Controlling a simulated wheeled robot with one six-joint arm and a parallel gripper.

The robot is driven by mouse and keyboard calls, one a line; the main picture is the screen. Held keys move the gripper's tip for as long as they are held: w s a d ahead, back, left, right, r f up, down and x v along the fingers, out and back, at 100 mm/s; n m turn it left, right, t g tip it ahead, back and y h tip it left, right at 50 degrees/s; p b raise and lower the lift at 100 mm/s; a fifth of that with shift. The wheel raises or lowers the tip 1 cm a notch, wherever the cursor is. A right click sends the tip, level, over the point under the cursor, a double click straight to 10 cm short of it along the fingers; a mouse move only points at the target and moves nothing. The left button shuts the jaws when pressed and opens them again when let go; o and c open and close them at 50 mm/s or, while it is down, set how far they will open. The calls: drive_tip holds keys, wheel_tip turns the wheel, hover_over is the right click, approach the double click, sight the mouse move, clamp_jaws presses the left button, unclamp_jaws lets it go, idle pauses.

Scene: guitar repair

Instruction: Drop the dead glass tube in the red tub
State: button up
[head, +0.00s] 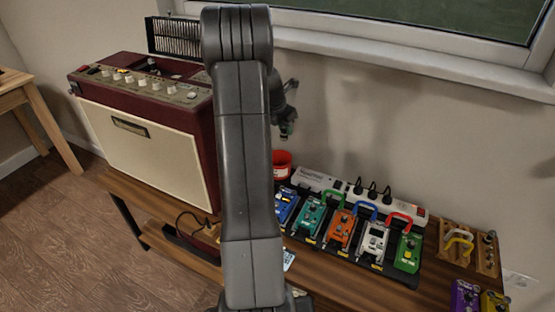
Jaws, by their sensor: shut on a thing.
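My gripper (285,120) shows just right of my arm, in front of the wall and pointing down. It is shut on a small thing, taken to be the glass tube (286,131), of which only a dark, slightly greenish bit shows. The red tub (282,158) stands on the bench below the gripper in the picture, with a gap between them. My arm hides part of the tub's left side. Its inside is hard to make out.
A dark red amplifier (150,140) with a cream front stands left of my arm. Right of the tub are a white power strip (322,181) and a board of coloured pedals, including an orange pedal (339,229). A window sill (400,52) runs above.

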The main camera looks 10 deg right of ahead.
sight(283, 136)
drive_tip(key=shift+s+f+b, duration=0.15)
drive_tip(key=shift+f+b, duration=0.5)
drive_tip(key=shift+b, duration=0.15)
wheel_tip(283, 136, down, 4)
drive_tip(key=b, duration=0.5)
drive_tip(key=shift+f, duration=0.25)
drive_tip(key=o, duration=0.8)
drive_tip(key=shift+o, duration=0.2)
drive_tip(key=p+v, duration=0.3)
drive_tip(key=v, duration=1)
drive_tip(key=shift+s+r, duration=0.15)
drive_tip(key=shift+r, duration=0.2)
drive_tip(key=shift+a, duration=0.1)
